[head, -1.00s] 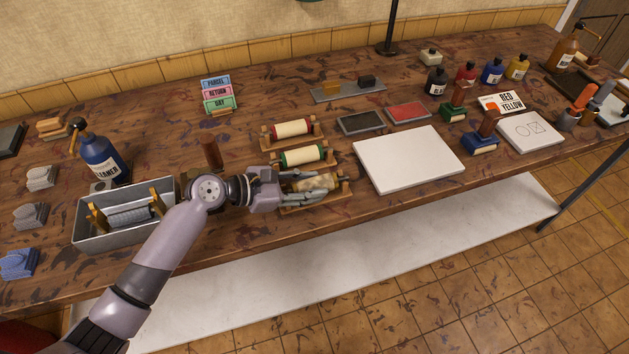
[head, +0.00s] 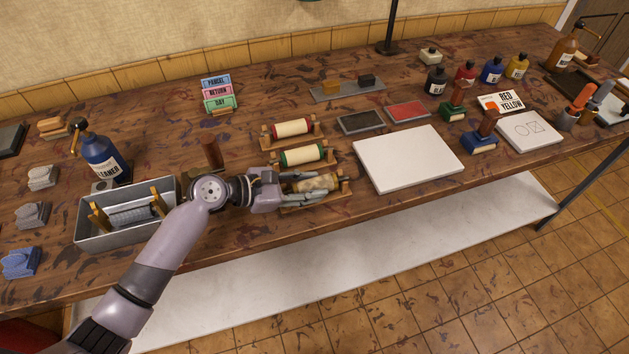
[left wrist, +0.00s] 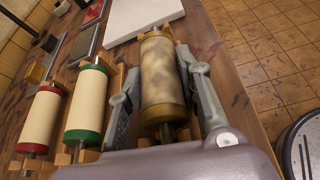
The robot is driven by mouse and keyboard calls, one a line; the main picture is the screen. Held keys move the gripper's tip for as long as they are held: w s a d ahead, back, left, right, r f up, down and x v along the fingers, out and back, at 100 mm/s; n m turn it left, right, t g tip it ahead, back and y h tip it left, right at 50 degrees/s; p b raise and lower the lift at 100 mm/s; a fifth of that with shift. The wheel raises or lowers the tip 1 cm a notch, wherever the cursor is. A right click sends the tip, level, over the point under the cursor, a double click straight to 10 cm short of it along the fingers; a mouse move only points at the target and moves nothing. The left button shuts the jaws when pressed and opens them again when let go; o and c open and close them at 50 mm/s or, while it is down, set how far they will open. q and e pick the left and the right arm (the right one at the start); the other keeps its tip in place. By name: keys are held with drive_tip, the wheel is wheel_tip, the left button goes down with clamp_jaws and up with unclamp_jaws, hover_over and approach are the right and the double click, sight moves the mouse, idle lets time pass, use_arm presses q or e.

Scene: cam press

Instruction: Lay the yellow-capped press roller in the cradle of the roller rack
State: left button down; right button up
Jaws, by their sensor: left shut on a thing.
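The yellow-capped press roller (left wrist: 161,80), cream with brownish smudges, lies between the fingers of my left gripper (left wrist: 165,90) in the left wrist view. The gripper is shut on it. In the head view the roller (head: 317,182) is at the front place of the wooden roller rack (head: 346,186), partly covered by my left gripper (head: 305,190). It lies level, at or just above the cradle; whether it touches the wood I cannot tell. A green-capped roller (head: 303,156) and a red-capped roller (head: 292,128) lie in the cradles behind. My right gripper is out of view.
A white slab (head: 408,158) lies just right of the rack. A metal tray (head: 128,235) with a roller frame and a blue cleaner bottle (head: 103,157) stand to the left. An upright brown handle (head: 211,152) stands behind my arm. The table's front edge is close.

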use_arm(q)
drive_tip(key=shift+r, duration=0.1)
drive_tip(key=c, duration=1.2)
unclamp_jaws()
drive_tip(key=shift+o, duration=0.7)
drive_tip(key=shift+s+a, duration=0.1)
drive_tip(key=v, duration=1.1)
drive_tip(key=shift+s+a+r, duration=0.1)
drive_tip(key=shift+a+r, duration=0.1)
drive_tip(key=shift+a, duration=0.15)
